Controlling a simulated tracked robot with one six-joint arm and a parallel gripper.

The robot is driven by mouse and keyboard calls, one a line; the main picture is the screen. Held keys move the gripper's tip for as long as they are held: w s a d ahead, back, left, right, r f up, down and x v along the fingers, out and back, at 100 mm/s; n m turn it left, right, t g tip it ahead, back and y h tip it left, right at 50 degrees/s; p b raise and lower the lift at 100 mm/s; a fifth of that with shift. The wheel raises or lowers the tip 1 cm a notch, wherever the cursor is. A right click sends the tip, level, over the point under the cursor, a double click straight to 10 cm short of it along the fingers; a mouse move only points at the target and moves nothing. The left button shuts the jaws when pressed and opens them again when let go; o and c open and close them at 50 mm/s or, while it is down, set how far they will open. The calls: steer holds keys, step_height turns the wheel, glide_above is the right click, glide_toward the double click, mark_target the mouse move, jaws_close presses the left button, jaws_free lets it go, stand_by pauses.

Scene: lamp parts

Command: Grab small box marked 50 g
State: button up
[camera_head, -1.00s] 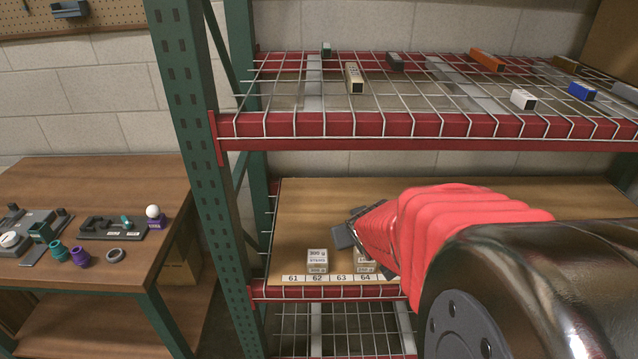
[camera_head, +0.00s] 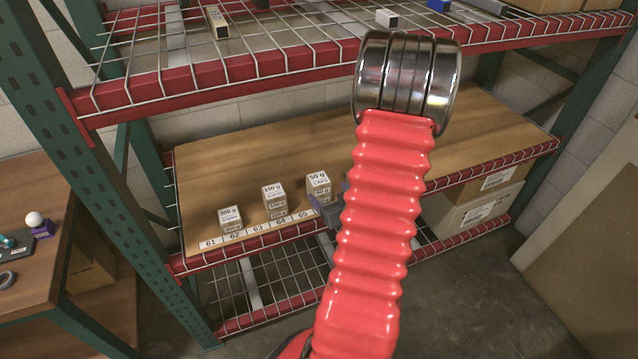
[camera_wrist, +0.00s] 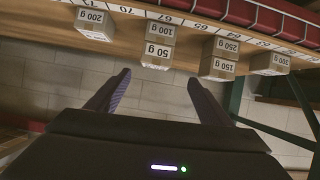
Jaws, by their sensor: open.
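The small box marked 50 g (camera_head: 318,182) is a pale carton with a white label, on top of a box marked 100 g on the wooden shelf. In the wrist view, which is upside down, the 50 g box (camera_wrist: 157,55) appears below the 100 g box (camera_wrist: 160,32). My gripper (camera_wrist: 158,79) is open and empty. Its two dark fingers point toward the 50 g box, which lies just past the fingertips, in line with the gap. In the head view my arm hides most of the gripper; a grey part shows beside the stack.
Left of it stand a stack topped by a 150 g box (camera_head: 273,192) and a 300 g box (camera_head: 230,213). A 200 g box (camera_wrist: 95,23) is on the other side. A numbered strip (camera_head: 258,229) runs along the shelf edge. A red-edged wire shelf (camera_head: 250,70) is above.

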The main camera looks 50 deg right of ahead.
mark_target(319, 183)
steer(key=shift+s+d+f+m+t, duration=0.15)
steer(key=shift+s+f, duration=0.15)
steer(key=shift+s, duration=0.2)
steer(key=shift+s+d+f+m+t, duration=0.15)
steer(key=shift+s+f, duration=0.1)
steer(key=shift+s, duration=0.2)
steer(key=shift+w, duration=0.1)
steer(key=shift+x, duration=4.25)
steer(key=shift+x, duration=2.6)
steer(key=shift+r, duration=0.1)
steer(key=shift+c, duration=0.3)
steer(key=c, duration=1.1)
